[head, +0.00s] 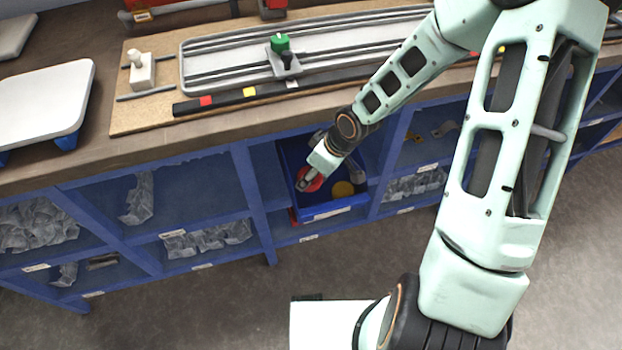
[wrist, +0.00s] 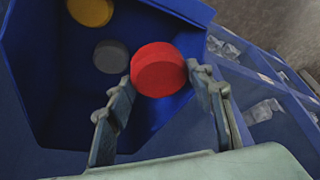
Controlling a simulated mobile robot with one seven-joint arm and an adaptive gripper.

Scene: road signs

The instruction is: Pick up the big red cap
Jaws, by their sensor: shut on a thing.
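The big red cap (wrist: 158,70) is a round red disc between the fingertips of my gripper (wrist: 161,86) in the wrist view. The fingers are shut on its sides. In the head view the red cap (head: 311,180) shows beside my gripper (head: 306,183), over the blue bin (head: 328,212) in the shelf under the workbench. Part of the cap is hidden by my gripper there. The bin also shows in the wrist view (wrist: 45,75). Whether the cap touches the bin floor, I cannot tell.
A yellow cap (head: 342,189) and a grey cap (wrist: 111,56) lie in the bin. Blue shelf posts (head: 247,175) stand beside the bin, and the workbench top (head: 225,137) is above it. Neighbouring compartments hold bagged parts (head: 208,238). The floor in front is open.

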